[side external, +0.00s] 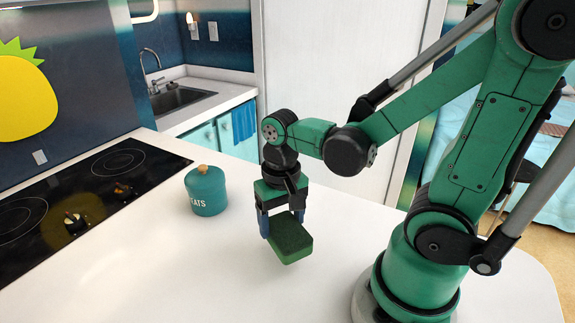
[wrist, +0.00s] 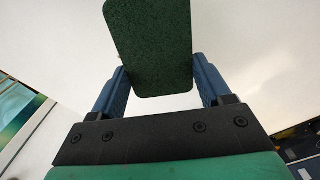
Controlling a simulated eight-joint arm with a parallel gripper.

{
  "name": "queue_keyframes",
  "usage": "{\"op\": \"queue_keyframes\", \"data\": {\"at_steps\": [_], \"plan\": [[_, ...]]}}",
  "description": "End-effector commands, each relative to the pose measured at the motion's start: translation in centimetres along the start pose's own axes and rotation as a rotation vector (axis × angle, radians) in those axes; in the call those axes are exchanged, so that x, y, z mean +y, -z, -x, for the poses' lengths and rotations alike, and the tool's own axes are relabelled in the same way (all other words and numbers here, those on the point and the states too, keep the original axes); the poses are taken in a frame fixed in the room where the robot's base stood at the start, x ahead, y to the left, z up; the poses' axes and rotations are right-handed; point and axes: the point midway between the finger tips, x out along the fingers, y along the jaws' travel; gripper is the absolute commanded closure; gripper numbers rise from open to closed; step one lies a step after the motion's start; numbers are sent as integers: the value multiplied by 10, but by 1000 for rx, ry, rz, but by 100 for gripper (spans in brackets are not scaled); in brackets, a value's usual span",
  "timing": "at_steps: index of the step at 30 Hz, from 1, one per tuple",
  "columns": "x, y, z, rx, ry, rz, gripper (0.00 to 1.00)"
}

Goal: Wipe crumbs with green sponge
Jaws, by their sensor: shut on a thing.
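The green sponge (side external: 291,240) is held above the white counter in the side view, tilted, with its dark scouring face showing. In the wrist view the sponge (wrist: 152,45) sits between the two blue fingers. My gripper (side external: 282,224) is shut on the sponge and points down; in the wrist view its fingers (wrist: 160,85) press the sponge from both sides. I see no crumbs clearly on the counter in either view.
A teal lidded jar (side external: 206,191) stands on the white counter (side external: 190,270) left of my gripper. A black cooktop (side external: 85,195) lies along the counter's left side. A sink (side external: 178,98) is at the back. The counter around the sponge is clear.

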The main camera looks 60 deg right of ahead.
Motion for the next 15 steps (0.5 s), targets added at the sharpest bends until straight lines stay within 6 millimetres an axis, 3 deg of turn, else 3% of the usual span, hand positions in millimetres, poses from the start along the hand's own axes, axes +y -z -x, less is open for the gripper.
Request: {"op": "queue_keyframes", "data": {"at_steps": [15], "plan": [[5, 6, -45, -4, -2, -4, 71]]}}
